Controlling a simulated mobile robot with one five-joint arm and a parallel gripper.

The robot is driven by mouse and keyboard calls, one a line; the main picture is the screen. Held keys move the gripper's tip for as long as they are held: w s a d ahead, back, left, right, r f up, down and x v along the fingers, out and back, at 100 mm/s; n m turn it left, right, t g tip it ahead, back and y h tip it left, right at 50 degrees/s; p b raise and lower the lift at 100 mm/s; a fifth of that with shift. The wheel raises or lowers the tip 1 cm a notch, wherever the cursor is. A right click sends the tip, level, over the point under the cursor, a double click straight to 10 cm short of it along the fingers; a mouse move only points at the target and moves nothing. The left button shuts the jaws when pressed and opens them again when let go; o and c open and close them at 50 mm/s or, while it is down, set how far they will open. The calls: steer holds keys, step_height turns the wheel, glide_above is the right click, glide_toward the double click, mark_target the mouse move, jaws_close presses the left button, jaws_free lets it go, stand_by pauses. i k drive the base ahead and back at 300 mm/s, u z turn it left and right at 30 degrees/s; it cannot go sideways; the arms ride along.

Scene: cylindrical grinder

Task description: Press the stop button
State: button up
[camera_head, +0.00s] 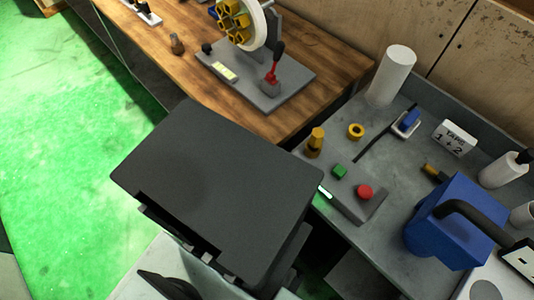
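The red round button (365,191), which looks like the stop button, sits on top of a small grey control box (352,208) on the grey table. A green button (340,171) is up and left of it. A small lit strip (325,193) shows at the box's left edge. Nothing covers the red button in this view. I cannot make out my gripper, so its position and finger state do not show.
A large dark grey panel (220,180) fills the centre, left of the control box. A blue jug-like object (455,222) stands to the right. A yellow-brown fitting (315,142), yellow ring (356,130) and white cylinder (391,75) stand behind. The wheel machine (258,72) is on the wooden bench.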

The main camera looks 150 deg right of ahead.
mark_target(364, 192)
steer(key=u, duration=3.6)
steer(key=k, duration=1.45)
steer(key=u, duration=0.95)
